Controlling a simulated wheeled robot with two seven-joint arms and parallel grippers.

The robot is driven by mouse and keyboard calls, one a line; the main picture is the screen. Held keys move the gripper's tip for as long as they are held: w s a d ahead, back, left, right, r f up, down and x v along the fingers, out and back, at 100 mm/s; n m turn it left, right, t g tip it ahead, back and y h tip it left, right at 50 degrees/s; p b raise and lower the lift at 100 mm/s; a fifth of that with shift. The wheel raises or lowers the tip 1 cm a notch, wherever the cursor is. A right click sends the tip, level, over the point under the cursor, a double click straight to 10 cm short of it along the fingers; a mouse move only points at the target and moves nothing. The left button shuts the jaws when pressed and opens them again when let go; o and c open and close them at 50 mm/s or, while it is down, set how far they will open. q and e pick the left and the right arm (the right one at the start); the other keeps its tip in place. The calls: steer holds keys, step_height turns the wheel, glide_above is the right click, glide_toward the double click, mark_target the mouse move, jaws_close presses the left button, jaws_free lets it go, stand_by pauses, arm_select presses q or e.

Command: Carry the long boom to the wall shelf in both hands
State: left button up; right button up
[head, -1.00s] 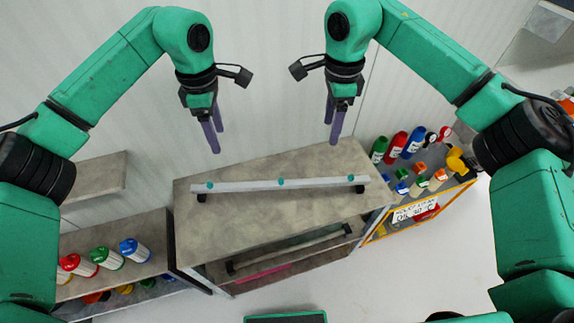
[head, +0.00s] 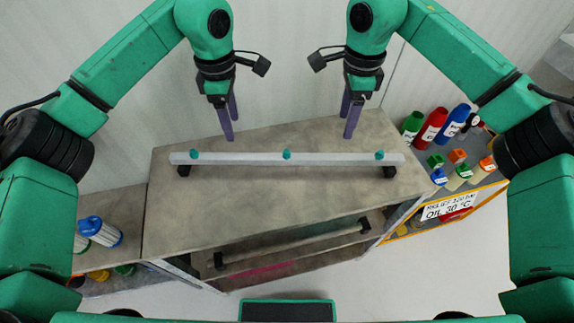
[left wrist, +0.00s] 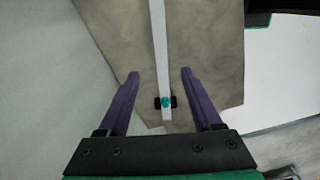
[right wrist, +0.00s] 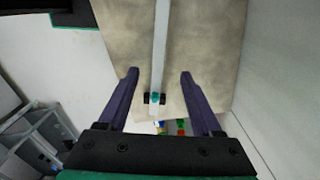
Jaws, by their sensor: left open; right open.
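The long boom (head: 240,158) is a pale grey bar with teal knobs and a black foot near each end. It lies across the top of the shelf unit (head: 265,215) in the head view. My left gripper (head: 228,138) is open and empty, above and behind the boom's left part. My right gripper (head: 350,136) is open and empty, above and behind its right part. In the left wrist view the boom (left wrist: 158,50) runs between the open fingers, below them. In the right wrist view the boom (right wrist: 160,50) also lies between the open fingers, apart from them.
A second bar (head: 290,245) lies on the lower shelf. Bottles (head: 432,125) and small coloured items stand in a yellow-edged rack at right. A pale wall rises behind. The floor at front right is clear.

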mark_target(240, 156)
arm_select(q)
step_height(240, 156, down, 14)
steer(key=shift+s+f, duration=0.1)
steer(key=shift+f, duration=0.1)
arm_select(e)
step_height(240, 156, down, 14)
steer(key=shift+f, duration=0.15)
steer(key=shift+s, duration=0.1)
arm_select(q)
jaws_close()
arm_select(e)
jaws_close()
arm_select(q)
steer(key=shift+r, duration=0.15)
stand_by(0.5)
